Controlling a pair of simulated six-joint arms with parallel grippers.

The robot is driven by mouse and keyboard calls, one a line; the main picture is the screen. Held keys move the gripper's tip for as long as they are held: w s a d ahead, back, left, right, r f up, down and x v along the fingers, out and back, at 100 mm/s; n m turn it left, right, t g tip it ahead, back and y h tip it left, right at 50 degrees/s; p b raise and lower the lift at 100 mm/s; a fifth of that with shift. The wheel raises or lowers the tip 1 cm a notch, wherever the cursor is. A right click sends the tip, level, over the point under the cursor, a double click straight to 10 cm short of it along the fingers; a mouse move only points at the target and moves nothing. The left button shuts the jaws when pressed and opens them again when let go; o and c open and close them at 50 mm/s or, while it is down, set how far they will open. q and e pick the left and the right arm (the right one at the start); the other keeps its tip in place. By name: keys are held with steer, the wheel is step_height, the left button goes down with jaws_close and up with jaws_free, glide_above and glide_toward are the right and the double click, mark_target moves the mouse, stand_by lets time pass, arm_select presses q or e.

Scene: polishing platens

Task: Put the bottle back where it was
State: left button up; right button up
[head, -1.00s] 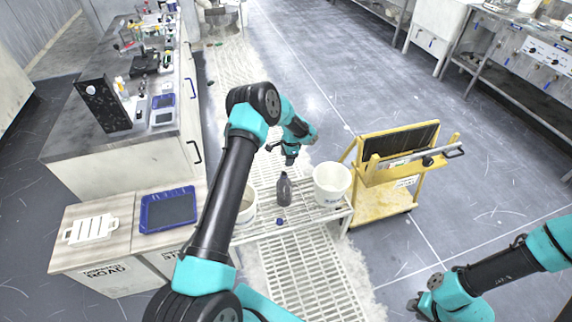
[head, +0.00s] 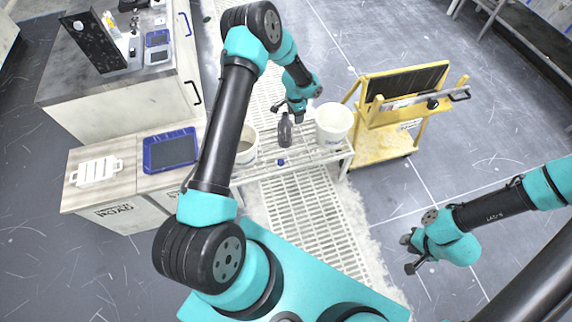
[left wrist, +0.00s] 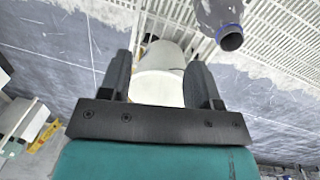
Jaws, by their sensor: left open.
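The dark grey bottle (head: 285,132) stands upright on the white slatted rack (head: 305,165), between two white buckets. A small blue cap (head: 281,162) lies on the rack in front of it. My left gripper (head: 288,110) is open and empty by the bottle's top in the head view. In the left wrist view the bottle (left wrist: 218,14) lies beyond and to the right of the open fingers (left wrist: 160,80), outside their gap, with its dark mouth facing the camera. My right gripper (head: 408,254) is empty, its fingers apart, over the floor at the right.
A white bucket (head: 333,125) stands close to the bottle's right; it shows between the fingers in the left wrist view (left wrist: 160,84). Another bucket (head: 245,146) is partly hidden by my left arm. A yellow cart (head: 385,147) stands right of the rack. A blue tray (head: 171,151) sits on the left cabinets.

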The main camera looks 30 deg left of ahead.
arm_select(q)
steer(key=s+d+r+n+h, duration=0.1)
steer(key=s+d+n, duration=0.2)
steer(key=s, duration=0.6)
steer(key=s+d+r+n+t+h, duration=0.1)
steer(key=s+d+n, duration=0.2)
steer(key=s, duration=0.7)
steer(key=s+d+r+n, duration=0.1)
steer(key=s+d+n, duration=0.2)
steer(key=s+d, duration=0.3)
steer(key=s, duration=0.4)
steer(key=shift+t+h, duration=0.4)
steer(key=shift+s, duration=0.1)
